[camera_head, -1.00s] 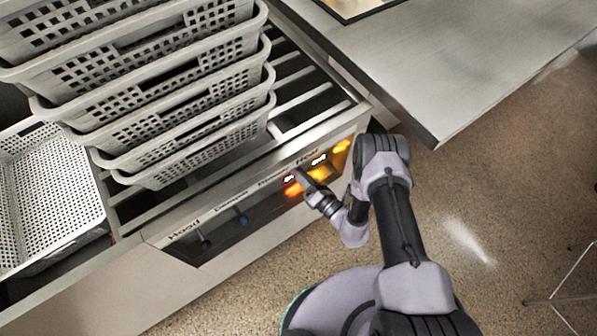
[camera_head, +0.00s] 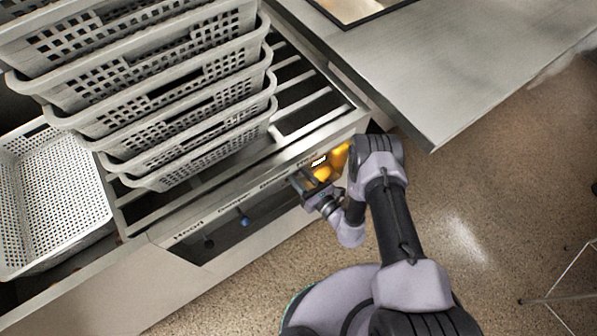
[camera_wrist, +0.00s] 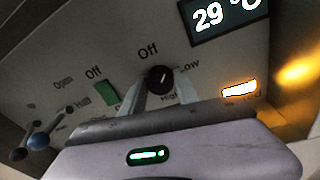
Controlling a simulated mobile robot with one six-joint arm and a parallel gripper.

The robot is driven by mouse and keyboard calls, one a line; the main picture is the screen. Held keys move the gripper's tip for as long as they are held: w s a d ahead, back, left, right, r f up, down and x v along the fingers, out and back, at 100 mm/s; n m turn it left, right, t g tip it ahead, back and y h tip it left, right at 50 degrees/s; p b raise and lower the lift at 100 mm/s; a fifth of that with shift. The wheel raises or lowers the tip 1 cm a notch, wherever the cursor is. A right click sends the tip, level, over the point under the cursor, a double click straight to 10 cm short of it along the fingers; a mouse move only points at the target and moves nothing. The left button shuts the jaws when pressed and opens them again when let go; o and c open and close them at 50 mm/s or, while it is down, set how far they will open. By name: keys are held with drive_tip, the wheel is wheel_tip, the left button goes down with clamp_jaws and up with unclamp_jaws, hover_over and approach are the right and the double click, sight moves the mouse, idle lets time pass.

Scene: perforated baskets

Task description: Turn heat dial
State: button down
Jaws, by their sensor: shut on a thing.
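The heat dial (camera_wrist: 158,80) is a small black round knob on the grey control panel (camera_wrist: 130,35). In the wrist view, "Off" is printed above it, "Low" to its right and "High" below. Its small white mark points up, perhaps slightly right; the exact setting is hard to tell. My gripper (camera_wrist: 160,93) has its two fingers on either side of the knob, shut on it. In the head view my gripper (camera_head: 308,186) is at the front panel of the counter and hides the dial.
A display (camera_wrist: 222,16) reads 29 °C, above a lit orange lamp (camera_wrist: 239,90). Stacked perforated baskets (camera_head: 190,125) stand on the slatted counter. A metal table (camera_head: 450,70) juts out at right.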

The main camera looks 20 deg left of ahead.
drive_tip(key=shift+s+a+n+t+h+p, duration=0.15)
drive_tip(key=shift+n+p, duration=0.35)
drive_tip(key=shift+n, duration=0.85)
drive_tip(key=shift+d+n+t+h+p, duration=0.1)
drive_tip(key=shift+n+h+p, duration=0.3)
drive_tip(key=shift+n, duration=0.9)
drive_tip(key=shift+s+a+n+t+h+p, duration=0.1)
drive_tip(key=shift+n+p, duration=0.55)
drive_tip(key=shift+n, duration=0.7)
drive_tip(key=c, duration=0.9)
unclamp_jaws()
